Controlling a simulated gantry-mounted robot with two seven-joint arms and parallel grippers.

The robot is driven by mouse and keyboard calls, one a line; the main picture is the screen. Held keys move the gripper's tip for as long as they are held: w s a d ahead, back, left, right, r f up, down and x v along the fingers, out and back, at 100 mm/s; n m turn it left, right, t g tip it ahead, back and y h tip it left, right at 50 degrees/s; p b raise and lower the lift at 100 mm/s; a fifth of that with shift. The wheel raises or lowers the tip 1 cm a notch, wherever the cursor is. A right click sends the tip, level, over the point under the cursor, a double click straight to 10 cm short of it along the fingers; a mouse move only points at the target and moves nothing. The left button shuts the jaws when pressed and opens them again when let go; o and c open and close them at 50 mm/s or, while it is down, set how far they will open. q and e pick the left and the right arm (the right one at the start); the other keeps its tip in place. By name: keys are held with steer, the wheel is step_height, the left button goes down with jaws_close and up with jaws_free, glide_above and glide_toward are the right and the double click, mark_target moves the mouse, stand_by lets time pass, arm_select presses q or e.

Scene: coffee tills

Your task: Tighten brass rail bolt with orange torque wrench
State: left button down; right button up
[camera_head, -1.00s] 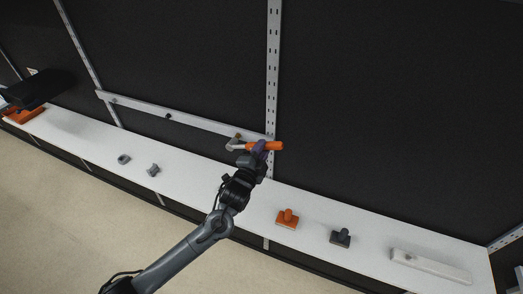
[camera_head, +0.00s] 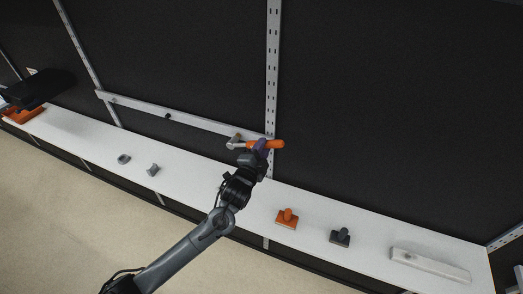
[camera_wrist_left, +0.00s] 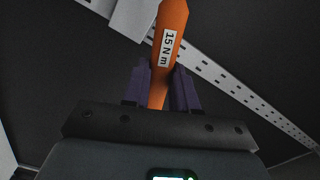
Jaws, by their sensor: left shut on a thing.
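My left gripper (camera_head: 262,147) is shut on the orange torque wrench (camera_head: 275,144) and holds it in front of the pale rail. The wrench handle lies nearly level, with its grey head at the left by the rail's right end. A small brass-coloured bolt (camera_head: 237,136) shows just above the head. I cannot tell whether the head is seated on it. In the left wrist view, the purple fingers (camera_wrist_left: 160,92) straddle the orange handle (camera_wrist_left: 171,22), which carries a "15 Nm" label. My right gripper is not in view.
The pale rail (camera_head: 185,120) runs along the dark wall to a slotted upright (camera_head: 272,70). On the white counter (camera_head: 190,160) stand an orange block with a knob (camera_head: 288,219), a dark one (camera_head: 340,238), small grey parts (camera_head: 153,170) and a long pale bar (camera_head: 430,266).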

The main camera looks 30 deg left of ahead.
arm_select(q)
steer(key=shift+w, duration=0.65)
steer(key=shift+r, duration=0.1)
steer(key=shift+w, duration=0.1)
